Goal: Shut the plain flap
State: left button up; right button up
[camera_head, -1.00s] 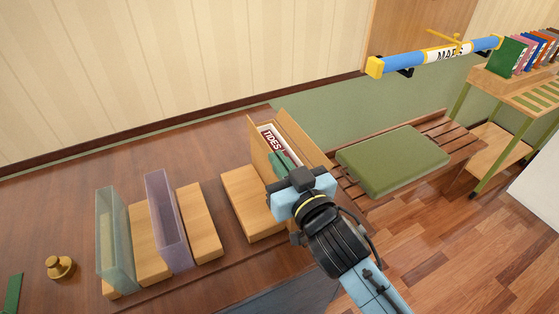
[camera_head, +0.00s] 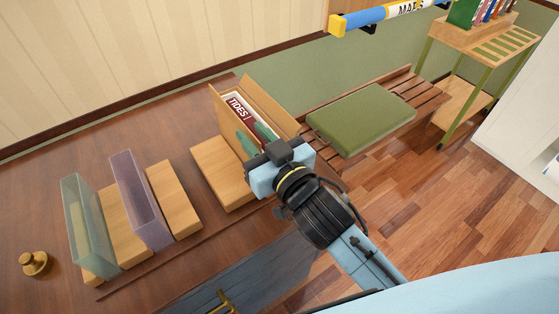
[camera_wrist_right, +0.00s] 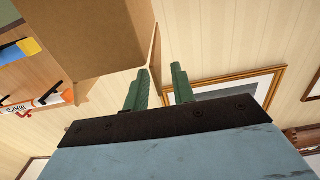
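A tan cardboard box (camera_head: 278,118) stands open at the far right end of the dark wooden counter, with a book marked TIDES (camera_head: 237,106) inside. One flap (camera_head: 229,124) stands up on its left side; I cannot tell if it is the plain one. My right gripper (camera_head: 254,137) is at the near end of the box opening, its green fingers apart. In the right wrist view a large cardboard surface (camera_wrist_right: 88,38) is close on the left, and a thin cardboard edge (camera_wrist_right: 155,50) shows near the fingertips. I cannot tell if they touch. My left gripper is out of view.
A tan block (camera_head: 222,172) lies left of the box. Clear green (camera_head: 84,225) and purple (camera_head: 140,200) holders and a brass weight (camera_head: 35,263) stand further left. A slatted bench with a green cushion (camera_head: 362,118) is right of the box.

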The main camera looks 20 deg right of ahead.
jog(key=b+v, duration=0.1)
jog(key=v, duration=0.9)
jog(key=shift+s+d, duration=0.15)
jog(key=shift+s, duration=0.25)
